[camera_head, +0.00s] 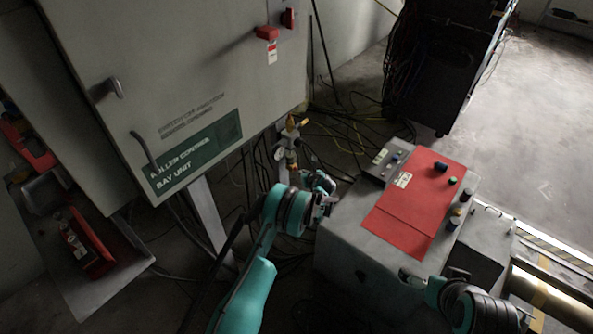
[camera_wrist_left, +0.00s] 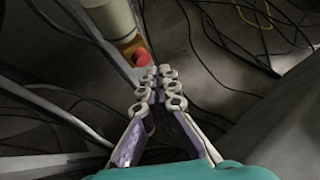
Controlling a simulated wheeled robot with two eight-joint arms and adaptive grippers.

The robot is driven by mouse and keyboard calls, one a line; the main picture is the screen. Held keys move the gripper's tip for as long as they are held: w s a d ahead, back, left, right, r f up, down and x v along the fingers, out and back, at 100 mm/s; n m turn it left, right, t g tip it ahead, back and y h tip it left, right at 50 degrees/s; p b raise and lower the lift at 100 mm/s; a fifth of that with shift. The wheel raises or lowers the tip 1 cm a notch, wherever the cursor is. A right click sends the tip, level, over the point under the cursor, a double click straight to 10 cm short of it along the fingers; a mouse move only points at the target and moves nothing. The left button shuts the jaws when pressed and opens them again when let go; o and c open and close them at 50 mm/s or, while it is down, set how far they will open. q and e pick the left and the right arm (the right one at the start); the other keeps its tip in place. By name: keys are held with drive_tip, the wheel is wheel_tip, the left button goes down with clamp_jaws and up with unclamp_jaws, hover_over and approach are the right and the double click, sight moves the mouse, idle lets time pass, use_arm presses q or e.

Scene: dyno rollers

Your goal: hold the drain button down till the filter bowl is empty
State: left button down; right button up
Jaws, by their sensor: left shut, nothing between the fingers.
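The filter bowl (camera_wrist_left: 108,16) is a pale cylinder at the top of the left wrist view, with a brass-coloured lower end. The red drain button (camera_wrist_left: 141,57) sits at that end. My left gripper (camera_wrist_left: 157,73) is shut and empty, its fingertips right beside the button; I cannot tell whether they touch it. No liquid level can be made out in the bowl. In the head view the brass filter unit (camera_head: 290,140) stands beside the grey cabinet, with my left gripper (camera_head: 322,185) just below and right of it. My right gripper (camera_head: 412,279) is at the lower right, its fingers unclear.
A grey control cabinet (camera_head: 190,75) fills the upper left. A grey console (camera_head: 345,235) with a red top panel (camera_head: 415,205) and several knobs stands right of my left gripper. Loose cables (camera_head: 350,130) cover the floor behind. A black rack (camera_head: 435,65) stands at the back.

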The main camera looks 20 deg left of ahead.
use_arm(q)
drive_tip(key=shift+a, duration=0.1)
idle(0.7)
drive_tip(key=shift+w+a, duration=0.15)
drive_tip(key=shift+a, duration=0.15)
drive_tip(key=shift+w+a, duration=0.15)
drive_tip(key=shift+a, duration=0.3)
idle(2.5)
drive_tip(key=shift+d, duration=0.1)
idle(0.7)
drive_tip(key=shift+s+d, duration=0.3)
drive_tip(key=shift+d, duration=0.4)
drive_tip(key=d, duration=0.1)
drive_tip(key=s+d, duration=0.1)
drive_tip(key=d, duration=0.2)
drive_tip(key=shift+s+d, duration=0.35)
drive_tip(key=shift+d, duration=0.05)
drive_tip(key=shift+r, duration=0.1)
